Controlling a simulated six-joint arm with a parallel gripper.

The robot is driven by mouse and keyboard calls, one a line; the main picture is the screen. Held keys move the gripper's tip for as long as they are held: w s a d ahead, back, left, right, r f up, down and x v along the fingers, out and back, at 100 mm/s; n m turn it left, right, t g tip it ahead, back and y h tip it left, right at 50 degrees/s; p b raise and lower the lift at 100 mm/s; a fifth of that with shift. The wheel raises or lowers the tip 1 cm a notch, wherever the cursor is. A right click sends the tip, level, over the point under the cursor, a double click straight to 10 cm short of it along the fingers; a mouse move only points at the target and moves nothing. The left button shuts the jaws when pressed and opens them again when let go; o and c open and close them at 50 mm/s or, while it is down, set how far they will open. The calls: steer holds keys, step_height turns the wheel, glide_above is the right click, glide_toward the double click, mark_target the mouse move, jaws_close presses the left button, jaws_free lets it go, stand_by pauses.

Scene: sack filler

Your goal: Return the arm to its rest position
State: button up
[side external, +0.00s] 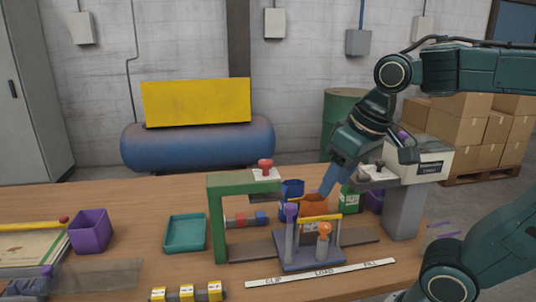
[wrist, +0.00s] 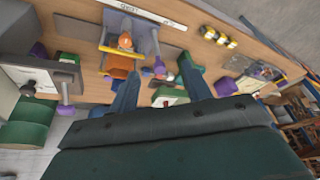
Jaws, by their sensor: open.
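My gripper (side external: 331,180) hangs from my teal arm at the right of centre in the side view, its blue fingers pointing down and left above the filling station. In the wrist view its two fingers (wrist: 158,88) are spread apart with nothing held between them. An orange sack (side external: 313,205) sits in a blue-grey fixture (side external: 308,263) below and left of the fingers. The sack also shows in the wrist view (wrist: 121,64). In the side view one fingertip overlaps the area behind the sack; I cannot tell whether they touch.
A green press frame (side external: 216,222) with a red knob stands left of the fixture. A grey machine (side external: 408,205) stands close right of my gripper. A teal tray (side external: 186,234), purple bin (side external: 90,231) and yellow-black blocks (side external: 187,292) lie leftward. Open air lies above the bench.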

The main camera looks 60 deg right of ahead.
steer(key=s+f, duration=0.1)
steer(key=s+f+n+t, duration=0.1)
steer(key=s+f+n, duration=0.1)
steer(key=shift+s+a+t, duration=0.25)
steer(key=shift+a+t, duration=0.05)
